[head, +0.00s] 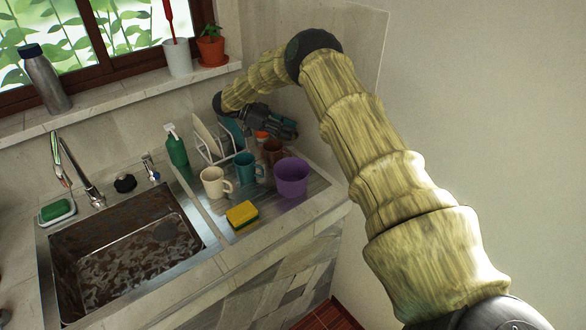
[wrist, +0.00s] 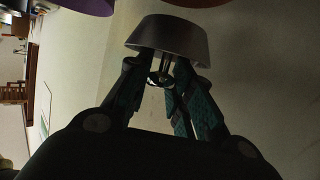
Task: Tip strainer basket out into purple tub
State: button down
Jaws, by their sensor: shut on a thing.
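The purple tub (head: 291,178) stands upright on the drainboard, at the front right of the mugs; a purple edge of it shows at the top left of the wrist view (wrist: 85,4). My gripper (wrist: 160,72) is shut on the central post of the grey metal strainer basket (wrist: 168,36). The basket's wide rim faces my fingers and its narrower base points away. In the head view my gripper (head: 287,128) is above the back of the drainboard, behind the tub and not over it. I cannot make out the basket in the head view.
A teal mug (head: 245,167), a cream mug (head: 213,183) and a brown mug (head: 271,152) stand near the tub. A dish rack (head: 213,150) with plates is behind, and a yellow sponge (head: 242,214) lies in front. The sink (head: 130,255) is left.

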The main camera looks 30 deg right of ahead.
aim_at(287, 143)
jog(key=shift+s+a+r+m+p, duration=0.2)
jog(key=shift+s+r+m+p, duration=0.15)
jog(key=shift+p, duration=0.2)
jog(key=shift+s+a+r+m+t+p, duration=0.2)
jog(key=shift+s+a+t+p, duration=0.1)
jog(key=shift+s, duration=0.1)
jog(key=shift+s+a+r+m+t+p, duration=0.1)
jog(key=shift+s+a+m+t+p, duration=0.1)
jog(key=shift+s+p, duration=0.15)
jog(key=shift+s+f, duration=0.25)
jog(key=shift+f, duration=0.1)
jog(key=shift+s+a+r+m+t+h+p, duration=0.1)
jog(key=shift+s+a+m+t+h+p, duration=0.1)
jog(key=shift+s+a+m+t, duration=0.3)
jog(key=shift+s+a+m+t+h+p, duration=0.1)
jog(key=shift+s+m+t+h+p, duration=0.2)
jog(key=shift+s, duration=0.4)
jog(key=shift+s+a+r+m, duration=0.2)
jog(key=shift+s+r+m, duration=0.05)
jog(key=shift+s+r, duration=0.15)
jog(key=shift+s+r, duration=0.1)
jog(key=shift+s+a+r+m+t+h, duration=0.15)
jog(key=shift+s+a+m+t, duration=0.15)
jog(key=shift+s, duration=0.2)
jog(key=shift+s+a+m+t+h, duration=0.2)
jog(key=shift+s+m+t, duration=0.1)
jog(key=shift+s, duration=0.15)
